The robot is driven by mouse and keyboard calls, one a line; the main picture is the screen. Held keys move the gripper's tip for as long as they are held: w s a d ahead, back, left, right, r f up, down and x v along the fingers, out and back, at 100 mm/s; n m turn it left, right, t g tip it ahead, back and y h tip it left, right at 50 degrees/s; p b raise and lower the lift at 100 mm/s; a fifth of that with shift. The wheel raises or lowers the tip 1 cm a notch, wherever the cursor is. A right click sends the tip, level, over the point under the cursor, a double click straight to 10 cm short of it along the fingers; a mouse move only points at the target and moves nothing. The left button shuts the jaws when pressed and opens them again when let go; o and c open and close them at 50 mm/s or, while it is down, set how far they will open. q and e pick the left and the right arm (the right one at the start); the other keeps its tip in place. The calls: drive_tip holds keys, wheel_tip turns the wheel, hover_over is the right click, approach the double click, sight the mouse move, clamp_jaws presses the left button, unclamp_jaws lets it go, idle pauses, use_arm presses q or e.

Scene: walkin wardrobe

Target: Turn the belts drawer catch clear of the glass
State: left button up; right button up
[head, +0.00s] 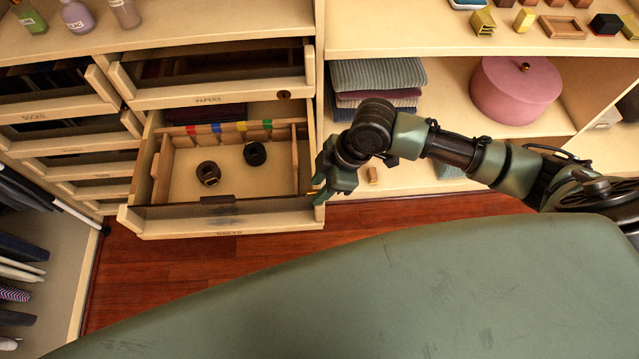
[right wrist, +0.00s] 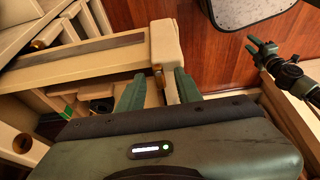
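The belts drawer (head: 160,222) is pulled open in the head view, with two rolled belts, one brown (head: 208,173) and one black (head: 255,153), inside. Its front has a dark, glass-like strip (head: 270,210). My right gripper (head: 322,198) is at the drawer's right front corner. In the right wrist view, its two green fingers (right wrist: 158,92) are apart, with a small brass-coloured catch (right wrist: 158,76) between their tips beside the pale drawer end. I cannot tell whether they touch it. My left gripper (right wrist: 262,47) shows at the right of that view, fingers apart and empty.
The papers drawer (head: 210,95) sits just above the open drawer. Shelves with folded clothes (head: 375,75) and a pink round box (head: 515,88) stand to the right. A green padded surface (head: 400,290) fills the foreground; red wooden floor (head: 150,270) lies between.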

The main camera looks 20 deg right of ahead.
clamp_jaws()
